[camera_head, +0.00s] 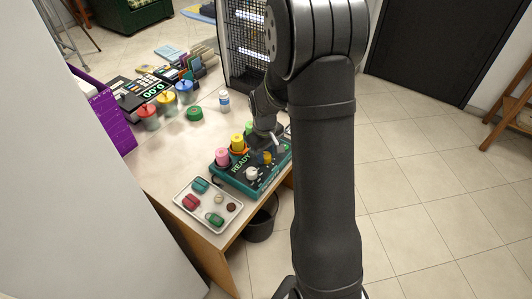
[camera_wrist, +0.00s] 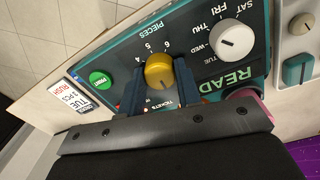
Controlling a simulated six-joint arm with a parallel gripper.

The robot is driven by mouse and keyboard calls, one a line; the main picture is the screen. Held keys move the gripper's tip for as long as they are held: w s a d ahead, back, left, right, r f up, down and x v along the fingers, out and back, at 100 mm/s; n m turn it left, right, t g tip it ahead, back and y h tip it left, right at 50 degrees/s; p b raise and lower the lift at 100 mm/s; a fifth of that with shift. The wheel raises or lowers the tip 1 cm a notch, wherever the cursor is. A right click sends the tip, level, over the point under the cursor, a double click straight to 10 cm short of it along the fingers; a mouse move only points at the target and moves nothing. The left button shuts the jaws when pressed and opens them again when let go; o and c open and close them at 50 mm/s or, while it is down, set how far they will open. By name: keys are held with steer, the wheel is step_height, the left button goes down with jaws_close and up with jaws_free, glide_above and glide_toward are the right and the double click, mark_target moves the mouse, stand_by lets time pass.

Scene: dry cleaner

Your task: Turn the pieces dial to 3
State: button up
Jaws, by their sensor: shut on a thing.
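The yellow pieces dial (camera_wrist: 159,72) sits on the teal panel (camera_wrist: 200,75) under the word PIECES. The numbers 6, 5 and 4 show beside it; the lower numbers are hidden by my gripper. My gripper (camera_wrist: 159,88) has one finger on each side of the dial and is shut on it. I cannot make out clearly which number the dial points to. In the head view the yellow dial (camera_head: 267,158) is on the teal machine (camera_head: 232,179) near the table's front edge, with my gripper (camera_head: 274,143) over it.
A white day dial (camera_wrist: 233,41) is close beside the yellow one, and a green PRINT button (camera_wrist: 100,80) is on its other side. A printed ticket (camera_wrist: 76,95) reads RUSH, 3 PCS, TUE. A tray (camera_head: 183,199) of small pieces lies beside the machine. Lidded jars (camera_head: 149,119) stand behind.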

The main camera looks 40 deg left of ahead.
steer(key=m, duration=0.4)
steer(key=shift+m, duration=0.3)
steer(key=m, duration=0.9)
steer(key=shift+m, duration=1.8)
steer(key=o, duration=1)
steer(key=shift+c, duration=0.2)
steer(key=shift+r, duration=0.1)
